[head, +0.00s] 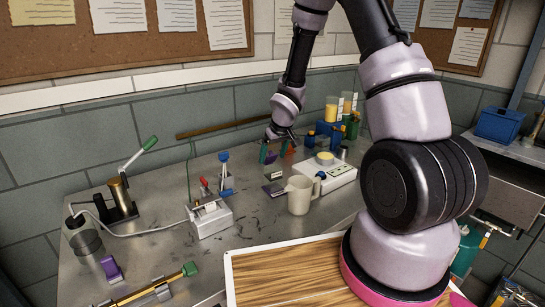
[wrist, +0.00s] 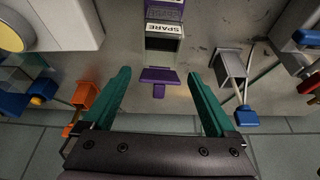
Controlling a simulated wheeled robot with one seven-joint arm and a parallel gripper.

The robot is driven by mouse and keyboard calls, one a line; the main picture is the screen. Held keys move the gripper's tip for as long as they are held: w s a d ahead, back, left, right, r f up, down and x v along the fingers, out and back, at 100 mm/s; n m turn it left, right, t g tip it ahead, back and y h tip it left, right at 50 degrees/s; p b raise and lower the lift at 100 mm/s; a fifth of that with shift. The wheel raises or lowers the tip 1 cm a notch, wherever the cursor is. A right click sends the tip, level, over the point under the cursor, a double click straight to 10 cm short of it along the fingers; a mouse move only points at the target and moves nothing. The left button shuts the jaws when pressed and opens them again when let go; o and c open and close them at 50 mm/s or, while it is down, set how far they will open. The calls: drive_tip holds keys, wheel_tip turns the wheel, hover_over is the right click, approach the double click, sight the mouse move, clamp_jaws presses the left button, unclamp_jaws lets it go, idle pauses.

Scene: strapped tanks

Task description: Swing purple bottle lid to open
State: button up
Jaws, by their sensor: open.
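A purple lid (wrist: 159,76) with a small tab shows in the wrist view, at the near end of a grey, box-like bottle (wrist: 162,44) with a "SPARE" label. My gripper (wrist: 159,82) has two green fingers, spread wide and empty. One finger is on each side of the lid, with a clear gap on both sides. In the head view my gripper (head: 275,150) is over the back of the bench. Its depth relative to the lid is hard to judge.
In the wrist view, an orange part (wrist: 86,95) is left of my fingers and a grey holder (wrist: 230,66) is right. In the head view, a beige mug (head: 300,195) and a white device (head: 331,176) stand near my gripper. The bench's middle front is fairly clear.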

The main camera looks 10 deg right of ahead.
sight(269, 161)
drive_tip(key=shift+w+f, duration=0.15)
drive_tip(key=shift+f, duration=0.25)
drive_tip(key=c, duration=1.4)
drive_tip(key=shift+r, duration=0.1)
drive_tip(key=shift+w+a+r+g, duration=0.1)
drive_tip(key=shift+w+g, duration=0.3)
drive_tip(key=shift+g, duration=0.4)
drive_tip(key=g, duration=0.1)
drive_tip(key=w+g+h, duration=0.1)
drive_tip(key=shift+w+a+r+g, duration=0.15)
drive_tip(key=shift+a+g, duration=0.15)
drive_tip(key=shift+g, duration=0.1)
drive_tip(key=shift+w+a+g+h, duration=0.1)
drive_tip(key=shift+w+g+h, duration=0.3)
drive_tip(key=shift+g, duration=0.5)
drive_tip(key=shift+w+a+g+h, duration=0.1)
drive_tip(key=shift+w+g+h, duration=0.25)
drive_tip(key=shift+g, duration=0.55)
